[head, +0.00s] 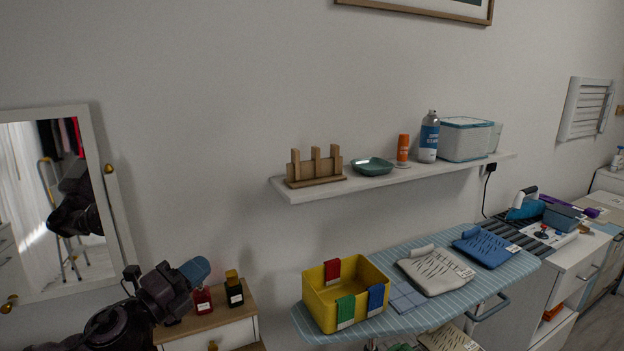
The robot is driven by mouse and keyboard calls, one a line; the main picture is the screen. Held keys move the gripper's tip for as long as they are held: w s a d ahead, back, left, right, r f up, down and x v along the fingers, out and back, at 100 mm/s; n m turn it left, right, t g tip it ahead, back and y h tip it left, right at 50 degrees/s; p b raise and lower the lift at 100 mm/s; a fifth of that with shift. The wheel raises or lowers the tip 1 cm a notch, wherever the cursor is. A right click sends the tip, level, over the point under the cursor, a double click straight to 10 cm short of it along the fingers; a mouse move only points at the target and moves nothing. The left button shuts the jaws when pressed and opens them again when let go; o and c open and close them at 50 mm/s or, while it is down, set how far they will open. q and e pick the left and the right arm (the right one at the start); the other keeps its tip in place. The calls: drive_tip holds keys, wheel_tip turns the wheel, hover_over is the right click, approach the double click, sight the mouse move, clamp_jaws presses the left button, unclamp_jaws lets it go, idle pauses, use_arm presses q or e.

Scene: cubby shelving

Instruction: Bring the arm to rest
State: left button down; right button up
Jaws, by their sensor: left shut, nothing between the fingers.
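My left arm comes in from the lower left, black, with my left gripper (196,270) at its end showing blue-grey. The gripper is shut and holds nothing. It is in front of the wall and the dresser top, close to a red bottle (202,298) and a dark bottle with a gold cap (234,290) in the picture. I cannot tell whether it touches the red bottle. My right gripper is not in view.
A small dresser (210,321) stands below the gripper and a white-framed mirror (109,190) is at left. A yellow bin (319,306) and folded clothes (435,270) lie on the ironing board (405,320). A wall shelf (430,170) holds several items.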

use_arm(q)
drive_tip(key=s+a+f+n+y, duration=0.2)
drive_tip(key=s+f+n+y, duration=0.25)
drive_tip(key=f+n, duration=0.45)
drive_tip(key=s+a+f+n+y, duration=0.3)
drive_tip(key=f+n+y, duration=0.3)
drive_tip(key=n, duration=0.4)
drive_tip(key=s+a+f+n+g+y, duration=0.1)
drive_tip(key=s+f+n+g, duration=0.3)
drive_tip(key=s+f, duration=1.3)
drive_tip(key=s+n+y, duration=0.1)
drive_tip(key=s+n, duration=0.1)
drive_tip(key=n, duration=0.2)
drive_tip(key=shift+a+f, duration=0.15)
drive_tip(key=shift+a, duration=0.05)
drive_tip(key=shift+w, duration=0.1)
